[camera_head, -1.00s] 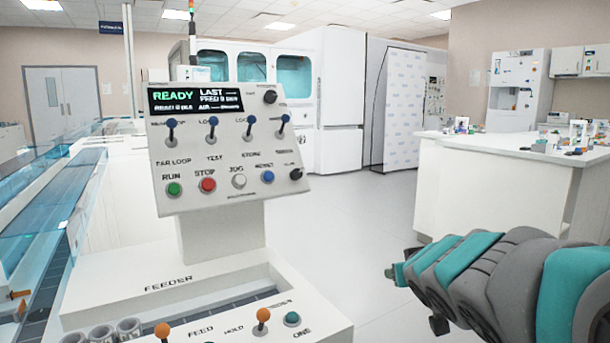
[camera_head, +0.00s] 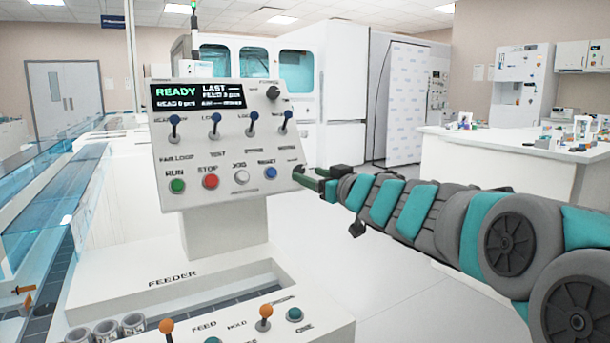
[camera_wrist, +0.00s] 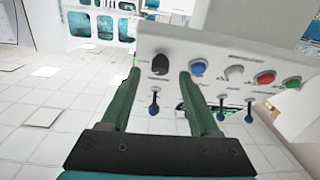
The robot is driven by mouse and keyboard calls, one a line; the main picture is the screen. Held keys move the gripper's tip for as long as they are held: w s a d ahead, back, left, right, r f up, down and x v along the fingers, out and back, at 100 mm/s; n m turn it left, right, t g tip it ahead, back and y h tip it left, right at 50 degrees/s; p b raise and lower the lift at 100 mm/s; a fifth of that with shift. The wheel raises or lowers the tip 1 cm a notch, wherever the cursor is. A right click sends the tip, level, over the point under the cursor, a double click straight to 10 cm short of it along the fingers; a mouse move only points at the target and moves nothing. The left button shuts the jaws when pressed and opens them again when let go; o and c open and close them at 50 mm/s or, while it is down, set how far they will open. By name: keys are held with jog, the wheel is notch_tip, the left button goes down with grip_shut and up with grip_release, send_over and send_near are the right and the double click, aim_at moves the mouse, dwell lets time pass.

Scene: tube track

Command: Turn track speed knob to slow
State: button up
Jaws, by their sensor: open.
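A tilted white control panel (camera_head: 232,150) carries two black knobs on its right side. The upper knob (camera_head: 273,92) is beside the display. The lower knob (camera_head: 298,169) is at the right end of the button row, partly covered by my fingers. Their labels are too small to read. My gripper (camera_head: 307,177) is open at the panel's lower right edge. In the wrist view, my green fingertips (camera_wrist: 160,74) lie to either side of the lower black knob (camera_wrist: 160,63), which shows between them. I cannot tell whether they touch it.
A blue button (camera_wrist: 198,68) sits close beside one finger, with white, red and green buttons beyond. Several blue-tipped levers (camera_head: 215,125) stand above the button row. The feeder base (camera_head: 170,282) has orange-tipped levers. Clear floor lies right of the panel.

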aim_at(302, 172)
jog(key=shift+x, duration=1.55)
jog(key=shift+c, duration=0.4)
grip_shut()
